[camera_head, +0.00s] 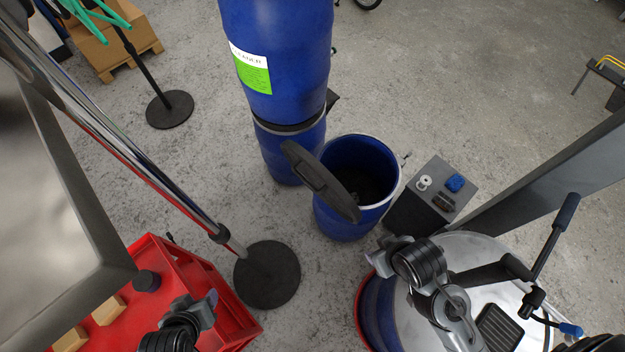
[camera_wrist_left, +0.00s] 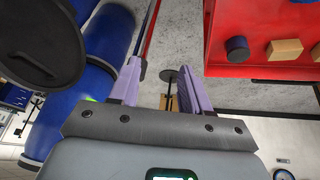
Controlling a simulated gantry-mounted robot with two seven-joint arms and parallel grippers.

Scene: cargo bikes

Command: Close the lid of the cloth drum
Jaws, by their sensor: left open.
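The cloth drum (camera_head: 345,222) is an open blue drum standing on the floor in the middle of the head view; its inside is dark. Its black round lid (camera_head: 318,180) stands tilted up at the drum's left rim, leaving the mouth uncovered. The lid also shows at the upper left of the left wrist view (camera_wrist_left: 40,45). My left gripper (camera_head: 207,303) is over the red cart's right side, apart from the lid. Its fingers are apart and empty in the left wrist view (camera_wrist_left: 160,85). My right gripper (camera_head: 384,256) is just below the drum; its jaws are unclear.
Stacked blue drums (camera_head: 280,60) stand behind the cloth drum. A dark box (camera_head: 425,212) with small items is to its right. A round stand base (camera_head: 267,275) lies between it and the red cart (camera_head: 190,262). A metal-topped drum (camera_head: 480,250) is under my right arm.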

